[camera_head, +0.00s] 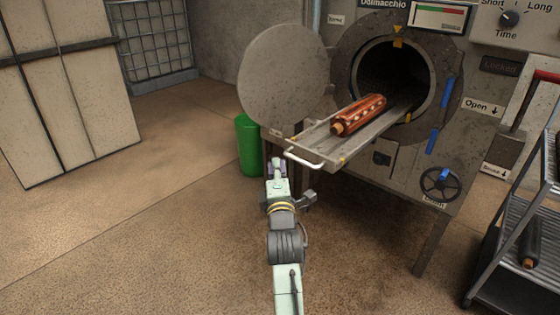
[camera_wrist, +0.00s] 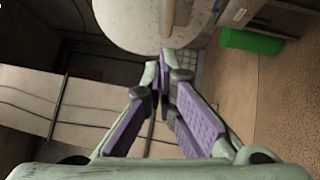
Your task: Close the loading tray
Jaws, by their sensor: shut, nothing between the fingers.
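The loading tray (camera_head: 365,141) is a grey metal slide that sticks out of the round opening of the machine (camera_head: 460,150). A rolled red patterned rug (camera_head: 359,114) lies on it. The white tray handle (camera_head: 304,161) is at the tray's outer end. My gripper (camera_head: 277,165) is below and left of the handle and appears apart from it. In the wrist view my gripper (camera_wrist: 166,70) has its purple-padded fingers together, with nothing between them. The tray is not clearly seen in the wrist view.
The round door (camera_head: 284,75) hangs open left of the opening; its disc also shows in the wrist view (camera_wrist: 150,20). A green bin (camera_head: 249,145) stands behind my gripper. A handwheel (camera_head: 440,183) is at lower right. A rack (camera_head: 525,235) stands far right.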

